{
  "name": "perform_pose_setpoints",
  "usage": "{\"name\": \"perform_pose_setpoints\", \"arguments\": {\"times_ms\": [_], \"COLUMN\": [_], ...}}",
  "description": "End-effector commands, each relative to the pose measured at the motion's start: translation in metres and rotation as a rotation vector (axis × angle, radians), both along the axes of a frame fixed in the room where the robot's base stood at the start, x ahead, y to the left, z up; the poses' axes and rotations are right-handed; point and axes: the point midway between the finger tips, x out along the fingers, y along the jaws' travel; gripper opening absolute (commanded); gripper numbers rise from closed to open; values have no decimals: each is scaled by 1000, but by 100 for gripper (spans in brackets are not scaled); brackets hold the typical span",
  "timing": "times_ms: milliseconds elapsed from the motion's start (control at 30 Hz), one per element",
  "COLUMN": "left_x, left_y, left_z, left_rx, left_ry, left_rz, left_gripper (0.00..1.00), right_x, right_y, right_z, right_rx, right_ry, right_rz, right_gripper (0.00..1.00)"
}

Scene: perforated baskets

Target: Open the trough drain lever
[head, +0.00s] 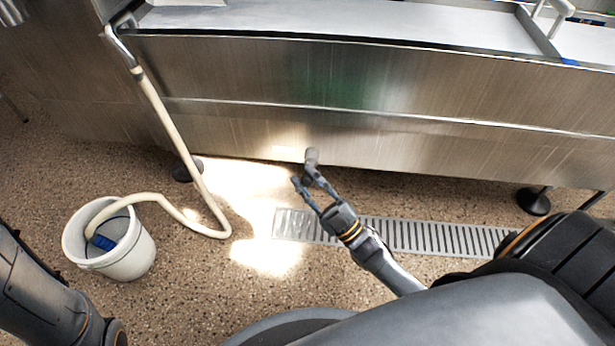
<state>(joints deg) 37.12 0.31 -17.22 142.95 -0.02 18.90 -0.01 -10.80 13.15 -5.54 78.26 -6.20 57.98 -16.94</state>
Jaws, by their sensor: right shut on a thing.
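The stainless steel trough (400,90) runs across the top of the head view, with its front wall facing me. A short grey handle, which I take to be the drain lever (312,157), shows at the lower edge of that wall near the middle. My right gripper (306,182) reaches up to it from below right, its fingers shut on the handle. The lever's joint and any drain outlet are hidden. Part of my left arm shows at the lower left; its gripper is out of view.
A white bucket (136,262) stands on the speckled floor at left. A cream hose (163,118) runs from the trough's left end into it. A slotted floor grate (440,238) lies below the trough. Black trough feet (533,202) stand at right and left.

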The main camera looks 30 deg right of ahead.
Motion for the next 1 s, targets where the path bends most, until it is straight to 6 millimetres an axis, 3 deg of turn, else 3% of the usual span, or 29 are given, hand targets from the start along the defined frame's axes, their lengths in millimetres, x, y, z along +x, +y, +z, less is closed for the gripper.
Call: {"name": "perform_pose_setpoints", "arguments": {"times_ms": [33, 333, 367, 467, 800, 1000], "left_x": [0, 0, 0, 0, -1, -1], "left_y": [0, 0, 0, 0, 1, 1], "left_z": [-1, -1, -1, -1, 0, 0], "left_rx": [0, 0, 0, 0, -3, -1], "left_ry": [0, 0, 0, 0, -2, -2], "left_rz": [0, 0, 0, 0, 0, -1], "left_gripper": [59, 59, 59, 59, 59, 59], "right_x": [-1, -1, -1, -1, -3, -25], "right_y": [2, 2, 2, 2, 0, -9], "right_z": [-7, -8, -8, -7, -5, -20], "right_rx": [-1, -1, -1, -1, -1, -1], "right_ry": [18, 21, 21, 19, 10, 14], "right_rz": [3, 2, 2, 2, 1, 1], "right_gripper": [0, 0, 33, 50, 50, 50]}}
